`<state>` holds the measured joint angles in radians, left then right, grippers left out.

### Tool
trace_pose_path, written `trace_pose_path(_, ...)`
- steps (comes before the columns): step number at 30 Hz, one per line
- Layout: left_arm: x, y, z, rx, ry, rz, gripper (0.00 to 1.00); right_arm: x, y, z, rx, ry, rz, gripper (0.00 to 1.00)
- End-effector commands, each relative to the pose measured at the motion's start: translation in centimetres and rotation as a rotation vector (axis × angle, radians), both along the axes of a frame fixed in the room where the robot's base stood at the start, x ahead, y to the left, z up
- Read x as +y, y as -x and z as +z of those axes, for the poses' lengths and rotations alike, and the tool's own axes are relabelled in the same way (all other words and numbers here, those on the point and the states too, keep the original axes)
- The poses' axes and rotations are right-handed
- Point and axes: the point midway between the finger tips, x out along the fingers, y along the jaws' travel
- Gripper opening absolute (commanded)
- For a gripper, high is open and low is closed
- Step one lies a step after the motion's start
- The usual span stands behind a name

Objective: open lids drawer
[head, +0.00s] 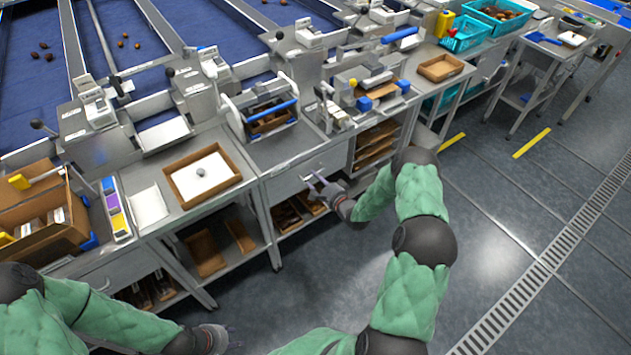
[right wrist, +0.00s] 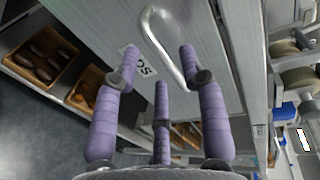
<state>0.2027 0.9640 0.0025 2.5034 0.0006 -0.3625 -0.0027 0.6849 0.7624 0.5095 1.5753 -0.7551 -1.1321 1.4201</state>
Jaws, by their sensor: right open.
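The lids drawer (head: 300,176) is the grey front under the middle workbench. In the head view it looks closed. In the right wrist view its drawer front (right wrist: 100,25) carries a partly hidden label ending in "DS" and a curved metal handle (right wrist: 150,35). My right gripper (head: 318,184) is at the drawer front. In the right wrist view my right gripper (right wrist: 159,68) has its purple fingers spread, with the handle showing between the fingertips. I cannot tell whether they touch it. My left gripper (head: 232,338) hangs low at the bottom of the head view, away from the bench.
Shelves below hold wooden trays (head: 205,252), also seen in the right wrist view (right wrist: 42,55). A wooden tray with a white base (head: 232,181) sits on the bench left of the drawer. An open cardboard box (head: 80,228) is further left. The floor (head: 500,230) right of my arm is clear.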

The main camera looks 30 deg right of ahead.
Motion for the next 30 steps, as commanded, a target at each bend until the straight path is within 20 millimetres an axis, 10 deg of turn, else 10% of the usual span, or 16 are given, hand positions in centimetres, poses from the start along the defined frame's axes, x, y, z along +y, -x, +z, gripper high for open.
trace_pose_path(13,0.01,-0.02,-0.17,-0.001,0.0,0.0,0.4,0.1,-0.99,-0.17,0.001,0.0,-0.001,0.42)
trace_pose_path(18,0.0,-0.02,-0.18,-0.001,0.0,0.0,0.4,0.1,-0.98,-0.17,0.001,0.0,0.0,0.0)
trace_pose_path(30,0.01,-0.03,-0.14,-0.001,0.0,0.0,0.4,0.0,-0.19,-0.19,0.002,-0.001,-0.001,0.0)
